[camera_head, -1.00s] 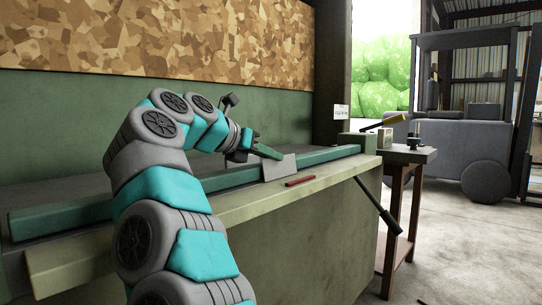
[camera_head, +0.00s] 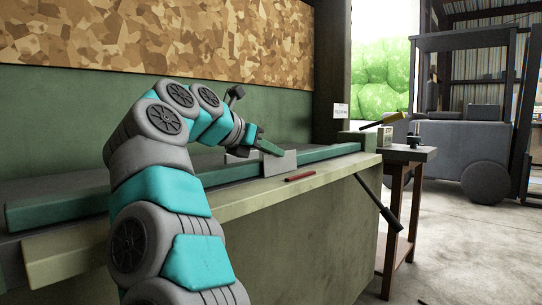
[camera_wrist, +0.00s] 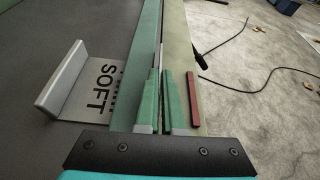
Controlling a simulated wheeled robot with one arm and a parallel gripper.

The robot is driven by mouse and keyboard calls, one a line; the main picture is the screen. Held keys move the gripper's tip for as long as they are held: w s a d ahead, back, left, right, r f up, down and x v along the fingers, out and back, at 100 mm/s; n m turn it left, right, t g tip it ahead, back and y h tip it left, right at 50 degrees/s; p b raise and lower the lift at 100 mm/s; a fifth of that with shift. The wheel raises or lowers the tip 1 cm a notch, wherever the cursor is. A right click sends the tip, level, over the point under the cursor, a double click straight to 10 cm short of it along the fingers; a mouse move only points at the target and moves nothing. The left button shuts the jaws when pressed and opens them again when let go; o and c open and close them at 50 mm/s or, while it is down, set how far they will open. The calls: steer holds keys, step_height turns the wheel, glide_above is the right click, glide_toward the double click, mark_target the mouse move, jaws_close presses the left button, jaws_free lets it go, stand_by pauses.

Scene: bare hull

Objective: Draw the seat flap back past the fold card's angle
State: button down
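My gripper (camera_head: 266,148) reaches over the green rail (camera_head: 328,153) at the bench's front, its green fingers at a pale upright plate (camera_head: 280,165), which I take for the seat flap. In the wrist view my gripper (camera_wrist: 158,80) has its fingers close together, with a thin edge-on line (camera_wrist: 159,55) running between or just beyond their tips. I cannot tell whether they grip it. Left of them stands a grey bent card (camera_wrist: 63,80), seemingly the fold card, one side raised, its flat side printed "SOFT". Part of it shows behind the rail in the head view.
A dark red strip (camera_head: 300,176) lies on the pale front ledge (camera_head: 240,199), right of the fingers in the wrist view. A dark lever (camera_head: 380,207) hangs off the bench's right end. A small side table (camera_head: 408,154) stands beyond it. The concrete floor at right is mostly clear.

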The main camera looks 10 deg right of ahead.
steer(key=m+b, duration=0.1)
steer(key=b, duration=0.1)
steer(key=s+d+m+t+y+b, duration=0.1)
steer(key=b, duration=0.1)
steer(key=shift+s+d+f, duration=0.1)
steer(key=shift+s+f, duration=0.2)
steer(key=shift+s+d+m+t+b, duration=0.15)
steer(key=shift+m+t+b, duration=0.25)
steer(key=shift+m, duration=0.1)
steer(key=shift+r, duration=0.1)
steer(key=c, duration=1.3)
jaws_free()
steer(key=shift+p+v, duration=0.3)
steer(key=shift+v, duration=3.65)
